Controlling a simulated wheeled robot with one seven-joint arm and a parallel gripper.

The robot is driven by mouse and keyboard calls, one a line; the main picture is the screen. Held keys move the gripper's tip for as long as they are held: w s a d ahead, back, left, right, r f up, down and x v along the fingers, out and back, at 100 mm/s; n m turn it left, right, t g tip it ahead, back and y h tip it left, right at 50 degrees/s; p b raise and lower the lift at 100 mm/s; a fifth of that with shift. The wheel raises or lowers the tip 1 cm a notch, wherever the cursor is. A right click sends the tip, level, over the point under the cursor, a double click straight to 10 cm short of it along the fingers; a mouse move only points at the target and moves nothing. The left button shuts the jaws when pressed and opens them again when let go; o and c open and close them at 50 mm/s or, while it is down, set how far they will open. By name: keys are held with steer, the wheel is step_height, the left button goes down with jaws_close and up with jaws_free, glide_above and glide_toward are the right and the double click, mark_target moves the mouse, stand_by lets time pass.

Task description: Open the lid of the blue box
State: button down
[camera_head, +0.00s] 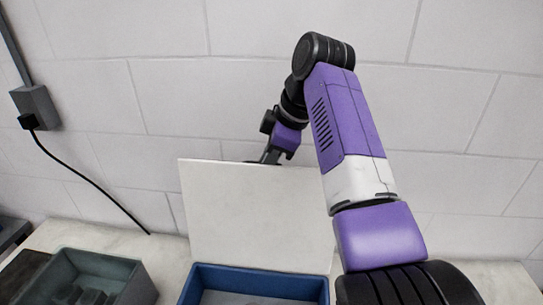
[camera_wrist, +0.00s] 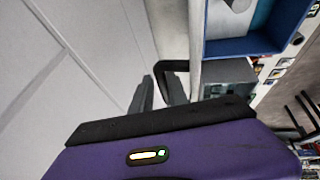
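The blue box (camera_head: 255,282) is at the bottom centre of the head view, partly cut off by the frame. Its pale lid (camera_head: 255,215) stands raised, close to upright, at the box's back edge. In the wrist view the blue box (camera_wrist: 245,46) is at the upper right, and the lid (camera_wrist: 195,45) shows nearly edge-on. A black handle (camera_wrist: 178,66) is beside the lid. My gripper (camera_wrist: 156,75) is on the lid's far side, with its fingers apart near the handle. Whether the fingers touch the handle is unclear. In the head view the fingertips are hidden behind the lid.
A grey-green open bin (camera_head: 128,283) with dark contents stands left of the blue box. A pale brick wall (camera_head: 170,90) is close behind the counter (camera_head: 160,250). A grey wall box (camera_head: 37,106) with a hanging black cable is at the left.

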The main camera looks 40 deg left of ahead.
steer(key=shift+w, duration=0.5)
steer(key=c, duration=1.6)
jaws_free()
steer(key=shift+o, duration=0.7)
steer(key=shift+w+a+f, duration=0.1)
steer(key=shift+w+a, duration=0.05)
steer(key=shift+w, duration=0.05)
steer(key=shift+s+a+r, duration=0.1)
steer(key=shift+s+r, duration=0.1)
steer(key=shift+r, duration=0.1)
steer(key=b+v, duration=0.2)
steer(key=v, duration=0.5)
steer(key=shift+s+d+r, duration=0.1)
steer(key=shift+d+r, duration=0.05)
steer(key=shift+d, duration=0.15)
